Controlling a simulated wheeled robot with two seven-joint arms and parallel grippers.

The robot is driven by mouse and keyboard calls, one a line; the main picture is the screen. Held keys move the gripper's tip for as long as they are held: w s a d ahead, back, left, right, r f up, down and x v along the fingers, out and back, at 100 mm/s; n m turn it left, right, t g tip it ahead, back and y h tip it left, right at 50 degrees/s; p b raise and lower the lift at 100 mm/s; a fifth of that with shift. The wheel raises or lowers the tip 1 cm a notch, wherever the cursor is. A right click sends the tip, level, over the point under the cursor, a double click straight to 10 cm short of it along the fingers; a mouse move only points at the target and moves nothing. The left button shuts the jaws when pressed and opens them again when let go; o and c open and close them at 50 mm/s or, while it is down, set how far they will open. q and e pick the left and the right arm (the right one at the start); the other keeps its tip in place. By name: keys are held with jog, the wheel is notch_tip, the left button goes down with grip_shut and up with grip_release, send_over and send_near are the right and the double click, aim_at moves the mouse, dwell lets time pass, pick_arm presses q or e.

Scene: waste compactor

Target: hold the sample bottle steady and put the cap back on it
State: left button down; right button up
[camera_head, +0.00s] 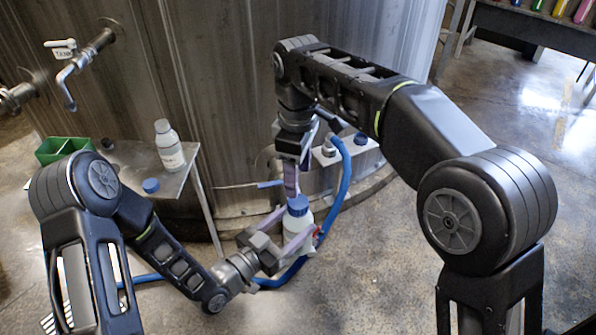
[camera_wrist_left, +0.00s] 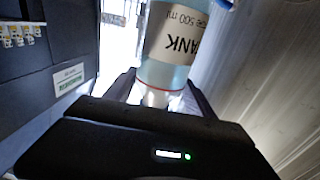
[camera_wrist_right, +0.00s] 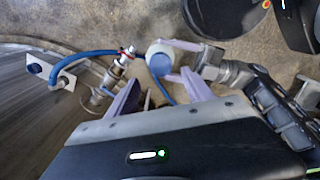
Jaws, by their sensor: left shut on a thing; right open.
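The sample bottle (camera_head: 303,220) stands upright in the grip of my left gripper (camera_head: 296,226), clear of the floor. Its label (camera_wrist_left: 182,38), reading TANK and 500 ml, appears upside down in the left wrist view. A blue cap (camera_head: 298,204) sits on top of the bottle and looks level. How far it is screwed on cannot be told. My right gripper (camera_head: 298,182) points down from above, open, with its fingertips close over the cap. In the right wrist view the cap (camera_wrist_right: 160,64) lies just beyond the open fingers (camera_wrist_right: 160,80).
A side table (camera_head: 190,158) at left bears another bottle (camera_head: 170,150), a loose blue cap (camera_head: 151,185) and a green bin (camera_head: 62,148). The large steel tank (camera_head: 225,90) stands behind. A blue hose (camera_head: 343,185) loops close beside the held bottle. The floor at right is open.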

aim_at(298, 201)
jog(key=shift+n, duration=0.4)
jog(key=shift+f, duration=0.1)
jog(key=shift+f, duration=3.9)
jog(key=shift+c, duration=0.6)
